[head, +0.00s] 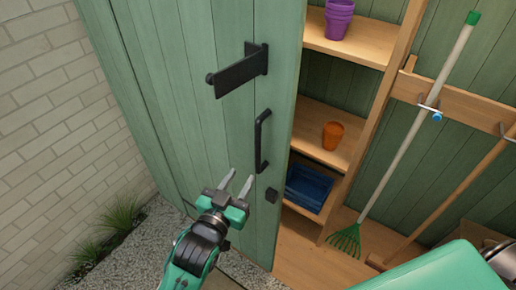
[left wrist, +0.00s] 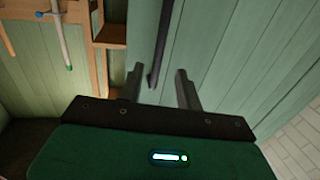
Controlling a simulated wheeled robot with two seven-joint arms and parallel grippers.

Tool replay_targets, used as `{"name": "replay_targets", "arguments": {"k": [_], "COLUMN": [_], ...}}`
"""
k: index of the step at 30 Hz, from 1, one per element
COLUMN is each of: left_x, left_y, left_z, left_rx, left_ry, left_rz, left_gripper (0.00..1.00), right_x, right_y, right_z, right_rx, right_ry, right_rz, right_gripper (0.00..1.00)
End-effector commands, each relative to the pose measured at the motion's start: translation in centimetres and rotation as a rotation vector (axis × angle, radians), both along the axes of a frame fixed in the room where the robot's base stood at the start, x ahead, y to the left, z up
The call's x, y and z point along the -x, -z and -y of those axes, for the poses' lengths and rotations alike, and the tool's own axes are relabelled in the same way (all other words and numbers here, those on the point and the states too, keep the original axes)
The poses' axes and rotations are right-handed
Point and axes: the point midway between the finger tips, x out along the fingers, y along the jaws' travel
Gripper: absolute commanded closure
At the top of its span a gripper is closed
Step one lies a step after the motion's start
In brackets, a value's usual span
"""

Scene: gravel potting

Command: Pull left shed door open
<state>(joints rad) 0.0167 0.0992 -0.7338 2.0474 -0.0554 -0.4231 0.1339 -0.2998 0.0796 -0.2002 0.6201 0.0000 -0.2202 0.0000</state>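The green plank left shed door (head: 170,110) fills the left and middle of the head view. Shed interior shows past its right edge; I cannot tell whether the door is ajar. Its black vertical pull handle (head: 260,141) is near that edge and also shows in the left wrist view (left wrist: 161,45). My left gripper (head: 237,181) is open and empty, just below and left of the handle in the head view. In the left wrist view (left wrist: 160,82) the handle's lower end appears between the fingers, with no grip on it. My right gripper is not in view.
A black bracket (head: 239,71) juts from the door above the handle, and a small black block (head: 271,195) sits below. Inside are shelves with purple pots (head: 339,18), an orange pot (head: 333,135), a blue tray (head: 307,188) and a green rake (head: 345,239). A brick wall (head: 50,110) stands left.

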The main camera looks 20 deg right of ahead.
Motion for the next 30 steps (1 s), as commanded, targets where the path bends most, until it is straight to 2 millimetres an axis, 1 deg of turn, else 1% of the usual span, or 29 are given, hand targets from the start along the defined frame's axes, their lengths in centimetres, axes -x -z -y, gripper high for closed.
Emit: {"name": "replay_targets", "arguments": {"k": [1,9,16,22,30], "left_x": [-0.7,-4.6,-7.3,-8.7,-9.0], "left_y": [-0.4,-0.4,-0.2,-0.1,0.1], "left_z": [0.7,4.0,6.3,7.4,7.7], "left_rx": [0.0,-0.001,-0.001,-0.001,-0.001], "left_ry": [0.0,0.0,0.0,-0.001,-0.001], "left_rz": [0.0,-0.001,-0.002,-0.002,-0.002], "left_gripper": [0.65,0.65,0.65,0.65,0.65], "right_x": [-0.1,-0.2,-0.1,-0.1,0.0], "right_y": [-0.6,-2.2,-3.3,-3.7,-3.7], "right_z": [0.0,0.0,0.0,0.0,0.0], "right_rx": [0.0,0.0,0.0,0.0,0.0], "right_ry": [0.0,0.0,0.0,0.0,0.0], "right_rz": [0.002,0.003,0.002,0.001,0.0], "right_gripper": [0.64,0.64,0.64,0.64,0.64]}}
